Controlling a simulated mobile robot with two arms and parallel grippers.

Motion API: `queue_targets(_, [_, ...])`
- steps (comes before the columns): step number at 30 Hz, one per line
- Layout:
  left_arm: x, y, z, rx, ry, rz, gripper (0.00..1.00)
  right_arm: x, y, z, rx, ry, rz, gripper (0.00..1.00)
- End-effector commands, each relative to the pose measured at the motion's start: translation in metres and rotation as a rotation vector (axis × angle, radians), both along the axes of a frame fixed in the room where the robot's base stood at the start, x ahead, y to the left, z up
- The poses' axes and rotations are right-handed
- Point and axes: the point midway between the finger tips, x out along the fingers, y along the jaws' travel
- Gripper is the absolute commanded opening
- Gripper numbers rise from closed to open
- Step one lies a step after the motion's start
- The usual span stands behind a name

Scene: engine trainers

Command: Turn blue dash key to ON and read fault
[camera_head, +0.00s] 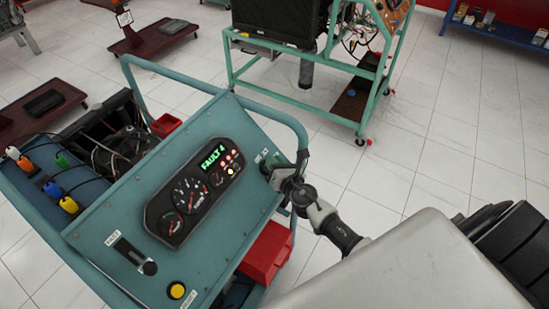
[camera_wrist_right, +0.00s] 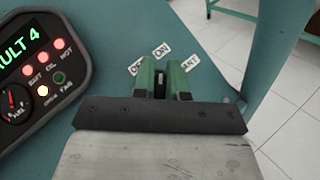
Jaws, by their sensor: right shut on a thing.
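The teal dash panel (camera_head: 215,225) carries a dark gauge cluster (camera_head: 168,222), whose green display (camera_head: 213,157) reads "FAULT 4". The display also shows partly in the right wrist view (camera_wrist_right: 22,44). Several red lamps and one yellow lamp are lit below it. My right gripper (camera_head: 268,163) is at the panel's upper right corner, shut on the dash key. In the right wrist view, its green fingers (camera_wrist_right: 161,76) stand before the OFF, ON and START labels. The ON label (camera_wrist_right: 161,50) lies straight beyond the gap. The key is mostly hidden; its colour and exact angle cannot be told. My left gripper is out of view.
The panel also has a slide lever (camera_head: 135,255) and a yellow button (camera_head: 177,290). A teal tube rail (camera_head: 270,107) curves around the panel's top right. A red box (camera_head: 265,252) sits below. Another engine stand (camera_head: 300,97) is behind, with free tiled floor between.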

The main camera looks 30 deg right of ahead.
Motion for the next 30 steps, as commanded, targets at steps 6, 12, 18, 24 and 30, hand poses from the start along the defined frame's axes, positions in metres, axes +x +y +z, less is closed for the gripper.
queue_targets(6, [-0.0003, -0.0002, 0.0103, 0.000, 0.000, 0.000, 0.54, 0.0004, -0.0005, 0.0017, 0.026, 0.014, -0.034, 0.00])
queue_targets(12, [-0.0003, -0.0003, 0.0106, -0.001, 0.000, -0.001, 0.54, 0.0005, -0.0008, 0.0007, 0.030, 0.016, -0.040, 0.00])
queue_targets(18, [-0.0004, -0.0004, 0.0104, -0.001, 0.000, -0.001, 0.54, 0.0006, -0.0008, 0.0007, 0.030, 0.016, -0.040, 0.00])
queue_targets(24, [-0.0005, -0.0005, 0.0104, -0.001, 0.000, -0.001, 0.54, 0.0005, -0.0008, 0.0006, 0.030, 0.016, -0.040, 0.37])
queue_targets(30, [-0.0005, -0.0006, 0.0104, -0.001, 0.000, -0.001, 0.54, 0.0002, -0.0006, 0.0002, 0.030, 0.017, -0.040, 0.38])
